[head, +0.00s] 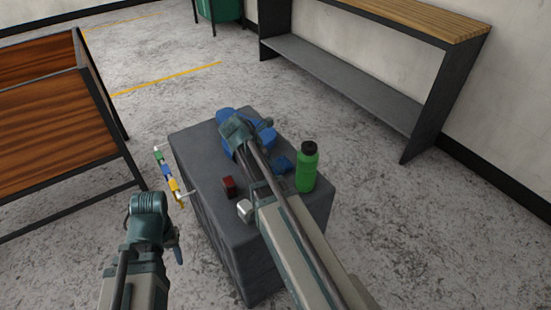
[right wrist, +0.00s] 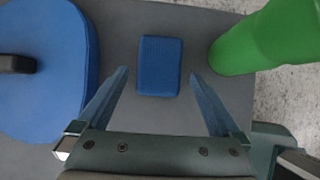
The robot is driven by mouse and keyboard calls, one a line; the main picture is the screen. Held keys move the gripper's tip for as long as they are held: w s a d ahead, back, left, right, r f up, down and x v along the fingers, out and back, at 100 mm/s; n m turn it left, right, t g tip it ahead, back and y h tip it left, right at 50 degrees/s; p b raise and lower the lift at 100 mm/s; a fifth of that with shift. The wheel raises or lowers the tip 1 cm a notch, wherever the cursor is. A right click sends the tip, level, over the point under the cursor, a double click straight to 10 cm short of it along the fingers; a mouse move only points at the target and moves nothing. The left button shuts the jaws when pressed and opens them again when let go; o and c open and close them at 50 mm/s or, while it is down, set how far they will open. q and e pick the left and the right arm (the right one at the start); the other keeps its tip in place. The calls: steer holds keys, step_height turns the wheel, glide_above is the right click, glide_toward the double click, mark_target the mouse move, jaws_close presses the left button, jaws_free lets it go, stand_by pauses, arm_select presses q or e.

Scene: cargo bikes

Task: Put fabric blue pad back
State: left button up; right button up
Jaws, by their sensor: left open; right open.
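The blue fabric pad (head: 283,164) is a small rectangle lying flat on top of the dark grey box (head: 199,172), left of the green bottle. In the right wrist view the pad (right wrist: 160,65) lies between and slightly beyond the fingertips of my right gripper (right wrist: 159,76). That gripper is open and empty, with its fingers either side of the pad in the picture and no clear contact. In the head view my right arm hides its fingers. My left gripper (head: 176,246) is low at the left, beside the box, open, with its fingers partly hidden.
A green bottle (head: 306,170) stands right of the pad. A round blue object (right wrist: 45,70) lies left of it. A small dark red block (head: 229,187) sits nearer. A multicoloured strip (head: 166,173) is at the box's left edge. A wooden-topped bench (head: 340,75) stands behind.

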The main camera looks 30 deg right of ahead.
steer(key=p+v, duration=0.6)
steer(key=v, duration=0.2)
steer(key=shift+r, duration=0.25)
steer(key=shift+a, duration=0.2)
steer(key=s+a+f+m+y, duration=0.1)
steer(key=s+a+m+y, duration=0.1)
steer(key=s+a+m, duration=0.5)
steer(key=s+a+f+m+y, duration=0.2)
steer(key=s+a+m, duration=0.6)
steer(key=a, duration=0.8)
steer(key=shift+s+g+y, duration=0.3)
steer(key=shift+s+y, duration=0.05)
steer(key=shift+y, duration=0.25)
step_height(320, 180, up, 14)
steer(key=p, duration=1.4)
steer(key=shift+r+p, duration=0.2)
steer(key=shift+p, duration=0.15)
